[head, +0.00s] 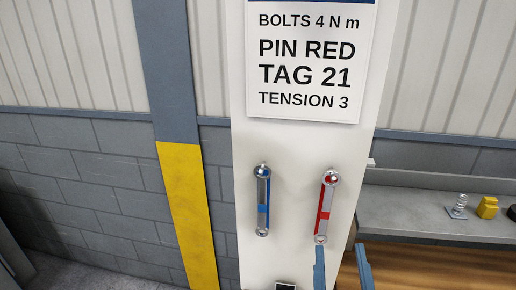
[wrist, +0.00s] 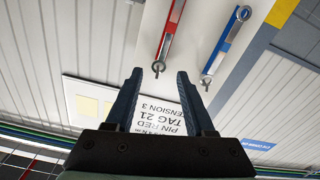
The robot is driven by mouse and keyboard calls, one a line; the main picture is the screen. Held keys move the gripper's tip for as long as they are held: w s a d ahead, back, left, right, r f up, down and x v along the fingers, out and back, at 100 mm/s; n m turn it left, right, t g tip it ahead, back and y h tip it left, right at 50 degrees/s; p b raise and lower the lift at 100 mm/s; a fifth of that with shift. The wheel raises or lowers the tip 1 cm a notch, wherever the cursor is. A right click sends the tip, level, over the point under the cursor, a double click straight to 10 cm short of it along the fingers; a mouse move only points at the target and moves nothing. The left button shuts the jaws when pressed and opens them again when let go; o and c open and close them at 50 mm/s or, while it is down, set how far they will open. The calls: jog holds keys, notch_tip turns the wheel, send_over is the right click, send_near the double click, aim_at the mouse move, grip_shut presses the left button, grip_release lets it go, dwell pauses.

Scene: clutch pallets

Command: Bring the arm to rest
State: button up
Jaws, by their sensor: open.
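My gripper (head: 342,255) shows at the bottom of the head view as two blue-grey fingers, spread apart with nothing between them. In the wrist view my gripper (wrist: 160,76) is also open. A red-marked metal pin (head: 326,208) hangs on the white panel (head: 294,200), just above the left finger in the head view. In the wrist view the lower ring of the red pin (wrist: 166,40) lines up between the fingertips; whether they touch is hard to tell. A blue-marked pin (head: 263,203) hangs to its left. Most of my arm is out of view.
A sign (head: 309,62) on the panel reads "PIN RED, TAG 21, TENSION 3". A grey shelf (head: 430,215) at right holds a bolt (head: 458,206) and a yellow block (head: 488,207). A yellow and grey post (head: 188,210) stands left of the panel.

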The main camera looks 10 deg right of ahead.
jog(key=w+a+r+n+t+y, duration=0.1)
jog(key=a+r+t, duration=0.25)
jog(key=r, duration=0.65)
jog(key=w+a+r+t+y, duration=0.2)
jog(key=a+r, duration=0.2)
jog(key=r, duration=0.5)
jog(key=s+a+r+t+y, duration=0.1)
jog(key=s+a+r+t, duration=0.1)
jog(key=r, duration=0.5)
jog(key=s+a+r+t+y, duration=0.1)
jog(key=s+a+r+t, duration=0.1)
jog(key=r, duration=0.5)
jog(key=s+a, duration=0.1)
jog(key=a, duration=0.1)
jog(key=shift+s+a+r, duration=0.15)
jog(key=shift+a+r, duration=0.1)
jog(key=shift+a, duration=0.15)
jog(key=shift+t, duration=0.25)
